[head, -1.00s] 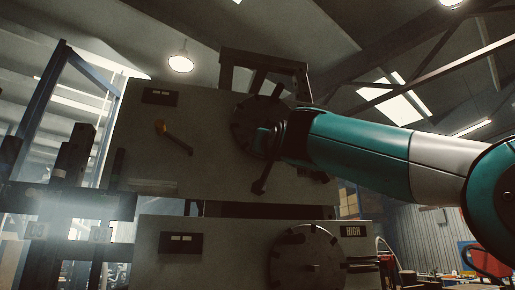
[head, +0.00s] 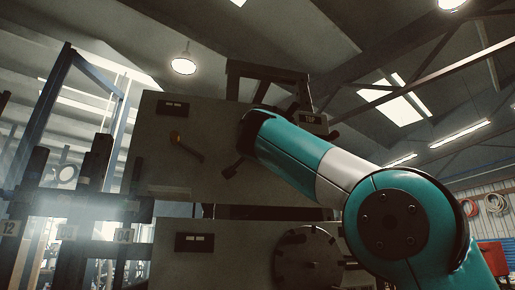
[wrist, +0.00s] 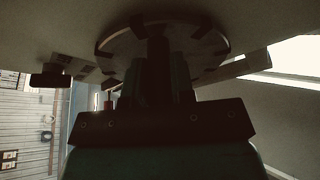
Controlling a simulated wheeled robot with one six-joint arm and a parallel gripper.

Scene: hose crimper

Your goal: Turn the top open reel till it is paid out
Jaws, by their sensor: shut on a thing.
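The top reel is a dark round disc with blocks around its rim, on the upper grey panel. In the wrist view the disc (wrist: 215,45) fills the top middle, seen at a steep angle. My gripper (wrist: 165,68) reaches up to it and is shut on a dark part of the reel; the exact grip is hard to see in the dark. In the head view my arm hides the gripper and most of the reel. A dark arm with a knobbed end (head: 233,168) sticks out at lower left of the hidden reel.
A lower reel (head: 310,262) sits on the lower panel, below my arm. A yellow-tipped lever (head: 186,146) is on the upper panel, left of my arm. Dark posts and racks stand at left. Coiled hoses (head: 494,203) hang on the right wall.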

